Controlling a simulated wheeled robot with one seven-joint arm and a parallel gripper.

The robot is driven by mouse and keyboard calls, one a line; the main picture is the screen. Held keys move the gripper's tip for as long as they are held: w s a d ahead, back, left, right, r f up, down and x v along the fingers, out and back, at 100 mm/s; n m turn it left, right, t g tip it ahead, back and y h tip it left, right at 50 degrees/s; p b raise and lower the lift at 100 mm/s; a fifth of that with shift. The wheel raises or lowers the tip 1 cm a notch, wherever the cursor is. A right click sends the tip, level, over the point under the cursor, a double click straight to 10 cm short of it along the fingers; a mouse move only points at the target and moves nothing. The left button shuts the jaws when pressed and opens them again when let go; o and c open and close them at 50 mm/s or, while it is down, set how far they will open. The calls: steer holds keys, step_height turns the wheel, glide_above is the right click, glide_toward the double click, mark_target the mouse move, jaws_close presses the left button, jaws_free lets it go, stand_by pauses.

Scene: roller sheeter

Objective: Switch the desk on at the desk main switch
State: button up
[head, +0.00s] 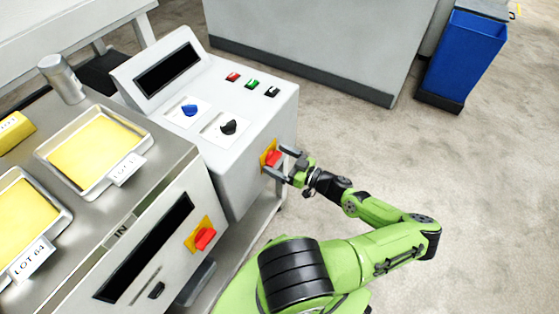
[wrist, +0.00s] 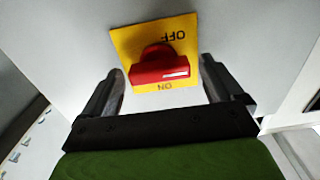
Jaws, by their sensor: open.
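The desk main switch is a red rotary handle (head: 273,159) on a yellow plate, on the right side face of the white control desk (head: 238,150). In the wrist view the red handle (wrist: 160,66) lies roughly crosswise on the yellow plate (wrist: 124,44), marked OFF and ON, with the lettering upside down. A white mark sits at the handle's right end. My gripper (head: 283,161) is open in front of the switch. In the wrist view its two fingers (wrist: 163,88) stand on either side of the handle, apart from it.
A second red switch on a yellow plate (head: 204,238) is on the sheeter front at lower left. The desk top has a blue knob (head: 190,109), a black knob (head: 228,127), small buttons and a dark screen (head: 168,70). Trays (head: 88,190) lie left.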

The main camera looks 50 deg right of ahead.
steer(key=shift+c, duration=0.2)
steer(key=c, duration=1)
steer(key=m, duration=0.4)
steer(key=shift+d+m, duration=0.1)
steer(key=shift+m, duration=0.3)
steer(key=m, duration=0.4)
steer(key=shift+f+m, duration=0.1)
steer(key=shift+m, duration=0.2)
steer(key=m, duration=0.4)
steer(key=shift+d+f, duration=0.1)
steer(key=shift+m, duration=2.2)
